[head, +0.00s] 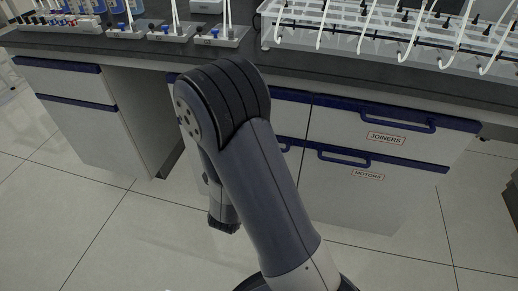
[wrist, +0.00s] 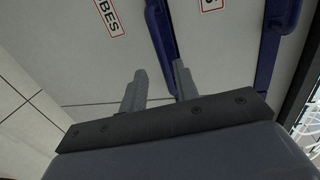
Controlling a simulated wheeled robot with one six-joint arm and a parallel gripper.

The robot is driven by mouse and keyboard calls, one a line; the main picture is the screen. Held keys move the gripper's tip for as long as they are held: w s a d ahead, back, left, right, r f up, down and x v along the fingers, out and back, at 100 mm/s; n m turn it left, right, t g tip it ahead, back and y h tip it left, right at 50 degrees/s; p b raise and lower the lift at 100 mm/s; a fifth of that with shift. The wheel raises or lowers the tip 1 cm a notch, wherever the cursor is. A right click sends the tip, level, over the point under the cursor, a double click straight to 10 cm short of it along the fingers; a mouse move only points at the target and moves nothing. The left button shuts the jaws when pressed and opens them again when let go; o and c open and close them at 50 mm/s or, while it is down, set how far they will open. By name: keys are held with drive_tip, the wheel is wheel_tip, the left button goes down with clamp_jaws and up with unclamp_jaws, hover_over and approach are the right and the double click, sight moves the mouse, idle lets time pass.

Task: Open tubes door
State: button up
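The tubes door (wrist: 80,55) is a pale grey panel in the wrist view. Its red-framed label (wrist: 108,17) is cut off at the top edge and reads only "BES". A long blue handle (wrist: 160,28) runs down from the top edge to near my gripper (wrist: 159,70). My gripper's two grey fingers are apart, with the handle's lower end showing between them, close to the right finger. I cannot tell whether they touch. The door looks shut. In the head view my arm hides the gripper, and I cannot make out the tubes label.
In the head view, drawers labelled joiners (head: 386,138) and motors (head: 368,174) have blue handles. The dark worktop (head: 120,47) above carries racks with tubes (head: 400,45). A left cabinet (head: 105,130) stands beside an open recess. Tiled floor in front is clear.

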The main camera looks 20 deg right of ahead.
drive_tip(key=b+x, duration=0.2)
drive_tip(key=x, duration=0.7)
clamp_jaws()
idle(0.4)
